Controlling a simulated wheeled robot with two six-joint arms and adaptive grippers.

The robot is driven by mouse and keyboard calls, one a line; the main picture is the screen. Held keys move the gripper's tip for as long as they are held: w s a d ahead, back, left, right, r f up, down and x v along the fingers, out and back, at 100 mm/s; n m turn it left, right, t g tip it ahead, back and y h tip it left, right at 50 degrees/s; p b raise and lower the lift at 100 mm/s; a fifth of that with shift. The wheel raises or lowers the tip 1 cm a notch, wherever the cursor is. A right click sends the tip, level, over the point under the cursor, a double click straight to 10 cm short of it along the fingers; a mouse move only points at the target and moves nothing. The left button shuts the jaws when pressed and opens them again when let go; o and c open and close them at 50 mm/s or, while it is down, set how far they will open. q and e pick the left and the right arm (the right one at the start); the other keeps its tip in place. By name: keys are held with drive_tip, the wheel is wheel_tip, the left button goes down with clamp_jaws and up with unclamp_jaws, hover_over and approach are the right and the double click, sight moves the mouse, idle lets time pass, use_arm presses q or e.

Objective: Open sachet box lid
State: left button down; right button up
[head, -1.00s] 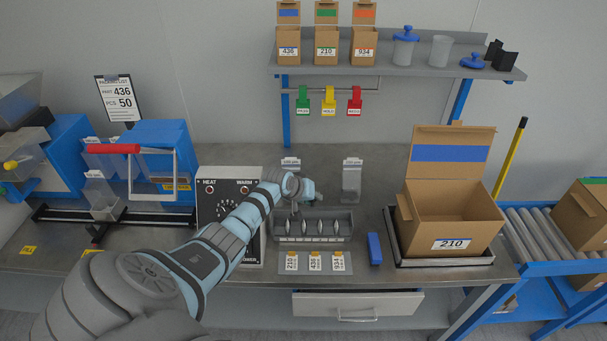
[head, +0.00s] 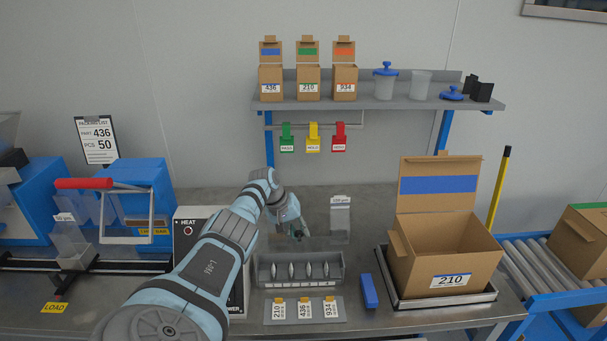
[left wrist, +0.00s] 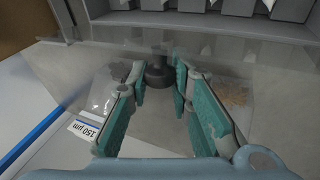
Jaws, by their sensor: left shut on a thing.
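The sachet box has a clear, see-through lid (left wrist: 225,55) with a dark knob (left wrist: 158,74), seen best in the left wrist view. My left gripper (left wrist: 158,82) has its teal-padded fingers closed around the knob. Through the clear material I see sachets (left wrist: 100,98) and a brownish sachet (left wrist: 233,95), with a "150 µm" label (left wrist: 85,129) at the left. In the head view my left gripper (head: 298,234) points down behind the grey parts tray, and my arm hides part of the box. How far the lid is raised I cannot tell. My right gripper is not in view.
A blue block (head: 369,291) and an open carton marked 210 (head: 449,281) are to the right. The heat sealer (head: 190,228) is close on the left.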

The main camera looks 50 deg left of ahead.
use_arm(q)
drive_tip(key=shift+s+d+f, duration=0.1)
drive_tip(key=shift+d+f, duration=0.05)
drive_tip(key=shift+f, duration=0.1)
drive_tip(key=c, duration=1.6)
unclamp_jaws()
drive_tip(key=shift+c, duration=0.2)
drive_tip(key=shift+o, duration=0.9)
drive_tip(key=shift+r, duration=0.1)
drive_tip(key=v, duration=1.2)
